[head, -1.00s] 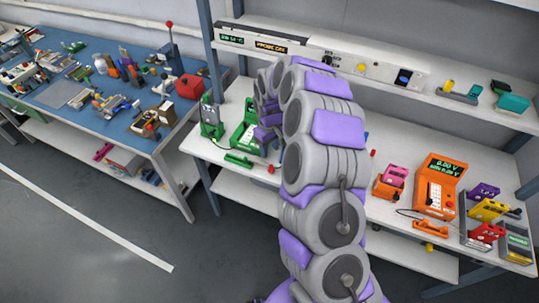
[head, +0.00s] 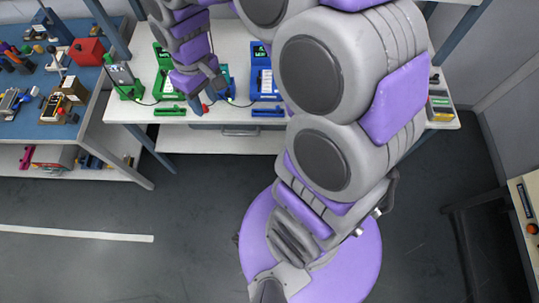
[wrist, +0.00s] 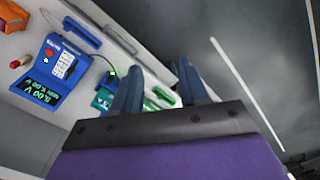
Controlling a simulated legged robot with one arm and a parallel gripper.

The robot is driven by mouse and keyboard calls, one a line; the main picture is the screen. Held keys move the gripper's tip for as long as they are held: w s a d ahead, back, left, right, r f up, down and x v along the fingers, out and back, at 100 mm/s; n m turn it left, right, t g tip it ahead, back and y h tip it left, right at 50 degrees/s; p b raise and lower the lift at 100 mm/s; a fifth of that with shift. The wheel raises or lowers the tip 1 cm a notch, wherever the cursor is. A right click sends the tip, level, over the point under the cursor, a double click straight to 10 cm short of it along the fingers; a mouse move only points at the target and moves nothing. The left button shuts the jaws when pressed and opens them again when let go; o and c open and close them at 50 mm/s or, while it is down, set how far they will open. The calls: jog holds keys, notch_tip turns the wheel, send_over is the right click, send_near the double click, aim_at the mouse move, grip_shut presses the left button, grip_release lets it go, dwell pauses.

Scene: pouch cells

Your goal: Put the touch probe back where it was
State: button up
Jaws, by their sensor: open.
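I cannot make out the touch probe for certain in either view.
A green tester (head: 170,80) and a green stand (head: 124,82) joined by a cable are at the left. Green (head: 170,112) and blue (head: 268,112) bars lie along the front edge. A blue workbench (head: 22,125) with tools is further left. The floor in front is clear.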

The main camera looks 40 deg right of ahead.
jog(key=s+d+r+m, duration=0.1)
jog(key=s+m, duration=0.1)
jog(key=s, duration=0.9)
jog(key=s+d+r+m+g, duration=0.1)
jog(key=s+d+m, duration=0.1)
jog(key=s, duration=0.9)
jog(key=shift+s+r+h, duration=0.25)
jog(key=shift+r+h, duration=0.05)
jog(key=shift+r, duration=0.05)
